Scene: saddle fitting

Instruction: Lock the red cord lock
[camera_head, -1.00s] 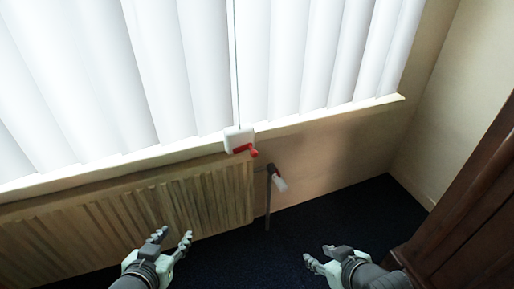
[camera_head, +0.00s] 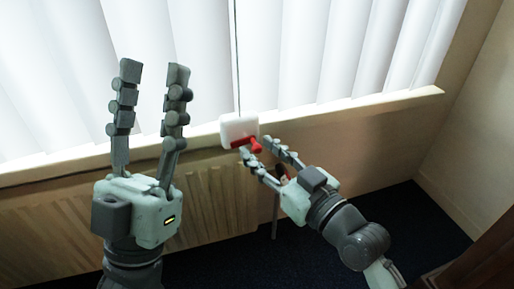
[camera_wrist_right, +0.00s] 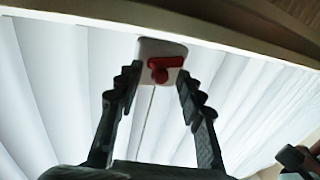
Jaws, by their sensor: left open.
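The cord lock is a white block (camera_head: 230,130) with a red lever (camera_head: 253,145), mounted at the window sill with a cord running up from it. The red lever also shows in the right wrist view (camera_wrist_right: 164,68), where it lies across the white block (camera_wrist_right: 150,48) with a round knob. My right gripper (camera_head: 256,146) is open, its fingertips close to the lever; in the wrist view its fingers stand on either side of and below the block. I cannot tell whether they touch it. My left gripper (camera_head: 154,68) is open and empty, raised in front of the blinds.
White vertical blinds (camera_head: 310,50) hang behind the sill (camera_head: 370,108). A ribbed radiator (camera_head: 215,190) stands below at the left. A dark post (camera_head: 275,215) is partly hidden behind my right gripper. Dark wooden furniture (camera_head: 488,262) is at the lower right.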

